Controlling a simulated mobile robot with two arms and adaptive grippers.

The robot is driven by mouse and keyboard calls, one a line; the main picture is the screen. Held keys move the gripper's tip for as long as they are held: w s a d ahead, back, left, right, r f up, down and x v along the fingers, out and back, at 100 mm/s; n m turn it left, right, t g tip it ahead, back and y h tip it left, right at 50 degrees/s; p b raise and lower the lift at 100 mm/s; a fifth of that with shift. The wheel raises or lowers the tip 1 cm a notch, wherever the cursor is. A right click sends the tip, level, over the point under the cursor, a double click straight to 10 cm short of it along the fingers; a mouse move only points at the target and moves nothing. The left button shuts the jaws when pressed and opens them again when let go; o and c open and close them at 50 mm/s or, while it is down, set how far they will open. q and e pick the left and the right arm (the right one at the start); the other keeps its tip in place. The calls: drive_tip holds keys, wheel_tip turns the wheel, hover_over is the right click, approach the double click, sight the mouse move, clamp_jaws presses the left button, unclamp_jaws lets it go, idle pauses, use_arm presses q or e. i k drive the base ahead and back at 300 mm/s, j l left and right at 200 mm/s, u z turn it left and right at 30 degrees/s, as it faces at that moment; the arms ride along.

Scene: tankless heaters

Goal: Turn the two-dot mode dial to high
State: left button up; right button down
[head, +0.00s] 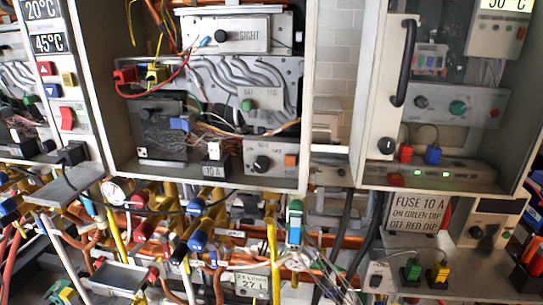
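Several dials show in the head view, and their dot marks are too small to read, so I cannot tell which one is the two-dot mode dial. A black dial (262,163) sits on a grey panel beside an orange button (291,160), inside the middle open cabinet. Another black dial (386,146) is low on the white panel of the right cabinet. A dark knob (421,102) and a green knob (457,107) share a grey plate there. Further black dials sit lower right, one on a beige box (476,232) and one by colored plugs (377,281). Neither gripper shows.
The middle cabinet's wall (88,90) stands out at the left. A black handle (404,63) projects from the right cabinet. Colored pipes and valves (155,222) crowd the space below. A "FUSE 10 A" sign (415,212) is lower right.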

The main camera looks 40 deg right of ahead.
sight(261, 164)
drive_tip(key=z, duration=0.9)
